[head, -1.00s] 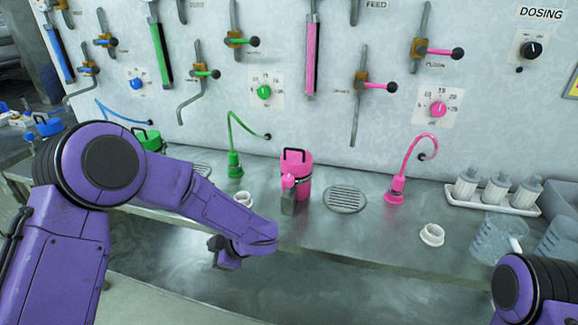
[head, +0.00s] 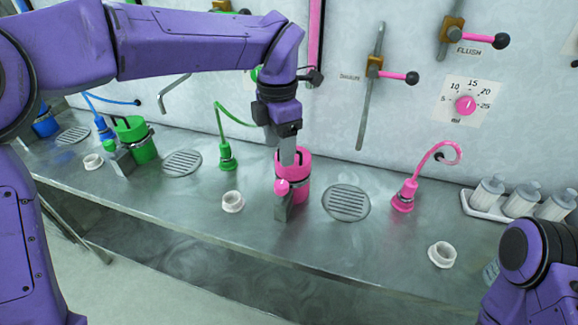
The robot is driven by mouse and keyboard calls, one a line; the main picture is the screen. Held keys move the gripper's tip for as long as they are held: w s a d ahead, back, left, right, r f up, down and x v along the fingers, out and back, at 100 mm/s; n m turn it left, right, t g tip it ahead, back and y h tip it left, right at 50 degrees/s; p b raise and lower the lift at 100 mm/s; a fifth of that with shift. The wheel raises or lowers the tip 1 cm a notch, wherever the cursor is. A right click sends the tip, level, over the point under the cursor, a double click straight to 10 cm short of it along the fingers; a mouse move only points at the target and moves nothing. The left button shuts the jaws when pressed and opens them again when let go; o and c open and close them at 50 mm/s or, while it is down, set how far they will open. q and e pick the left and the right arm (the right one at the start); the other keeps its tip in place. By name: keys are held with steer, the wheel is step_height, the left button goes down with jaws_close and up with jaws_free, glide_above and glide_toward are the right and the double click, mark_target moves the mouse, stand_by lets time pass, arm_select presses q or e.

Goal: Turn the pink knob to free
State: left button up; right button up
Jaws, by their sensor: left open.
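A pink canister (head: 302,190) stands on the steel counter, with a small round pink knob (head: 282,187) at its front on an upright grey block (head: 283,208). A second pink knob, a dial (head: 466,105), sits on a white scale plate on the wall, marked 5 to 25. No mark reading "free" is legible near either. My left gripper (head: 287,152) is open and points down just above and behind the canister's front knob. It hides part of the canister's top; whether it touches is unclear. My right gripper is out of view.
A pink hose nozzle (head: 402,200) and a round drain grate (head: 346,202) are right of the canister. White cups (head: 232,201) stand on the counter, one at right (head: 441,254). A green nozzle (head: 227,158) and green canister (head: 138,141) are left.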

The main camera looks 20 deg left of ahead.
mark_target(281, 184)
arm_select(q)
steer(key=f, duration=0.9)
steer(key=shift+s+d+f+p, duration=0.1)
steer(key=shift+d+f+p, duration=0.15)
steer(key=shift+p, duration=0.1)
steer(key=shift+s+a+f, duration=0.1)
steer(key=shift+a+f, duration=0.05)
steer(key=shift+f, duration=0.2)
steer(key=c, duration=1)
